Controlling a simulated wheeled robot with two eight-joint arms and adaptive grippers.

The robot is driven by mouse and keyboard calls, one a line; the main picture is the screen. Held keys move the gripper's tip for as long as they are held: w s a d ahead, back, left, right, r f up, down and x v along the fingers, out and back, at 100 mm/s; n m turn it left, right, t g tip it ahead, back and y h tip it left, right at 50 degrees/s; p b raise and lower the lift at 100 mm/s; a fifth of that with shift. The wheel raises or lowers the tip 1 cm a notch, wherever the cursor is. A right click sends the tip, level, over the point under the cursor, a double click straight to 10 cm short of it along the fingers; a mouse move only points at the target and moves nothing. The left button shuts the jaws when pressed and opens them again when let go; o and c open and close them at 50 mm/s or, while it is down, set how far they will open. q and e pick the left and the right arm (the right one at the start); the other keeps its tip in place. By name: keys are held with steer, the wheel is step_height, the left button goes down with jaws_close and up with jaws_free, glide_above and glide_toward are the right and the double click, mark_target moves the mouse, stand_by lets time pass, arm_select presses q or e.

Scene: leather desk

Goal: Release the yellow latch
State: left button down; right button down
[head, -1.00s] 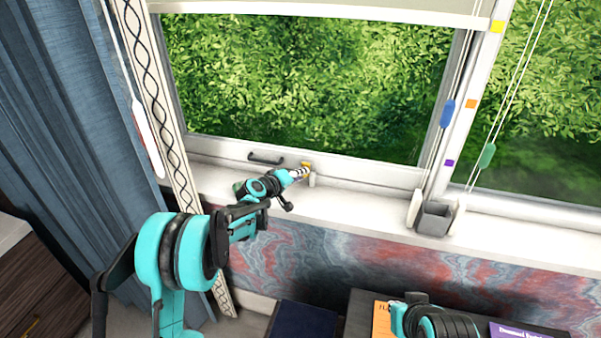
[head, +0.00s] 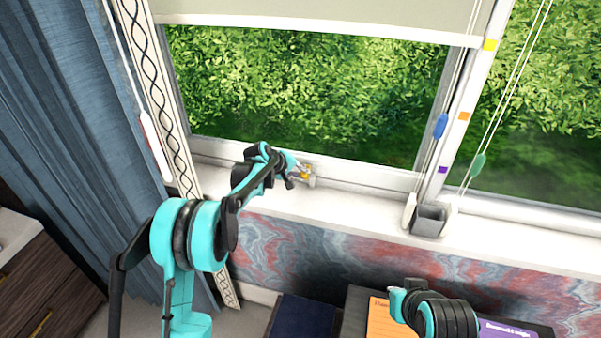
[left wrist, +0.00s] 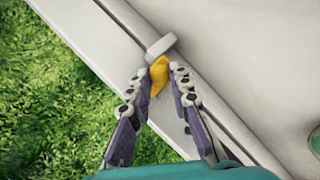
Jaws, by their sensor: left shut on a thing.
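The yellow latch (head: 305,175) sits on the lower frame of the window, above the sill. In the left wrist view the yellow latch (left wrist: 159,74) lies between the fingertips, beside a pale block on the frame. My left gripper (head: 299,173) reaches in from the left and is shut on the latch; it also shows in the left wrist view (left wrist: 157,80), with a finger on each side of the latch. My right arm shows low at the right, over the dark desk, but its gripper fingers cannot be made out.
Blind cords with a blue pull (head: 440,125) and a green pull (head: 478,163) hang nearby. A blue curtain (head: 60,130) hangs at the left. The sill between latch and cup is clear.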

arm_select(q)
steer(key=c, duration=1.4)
jaws_free()
steer(key=v, duration=1.2)
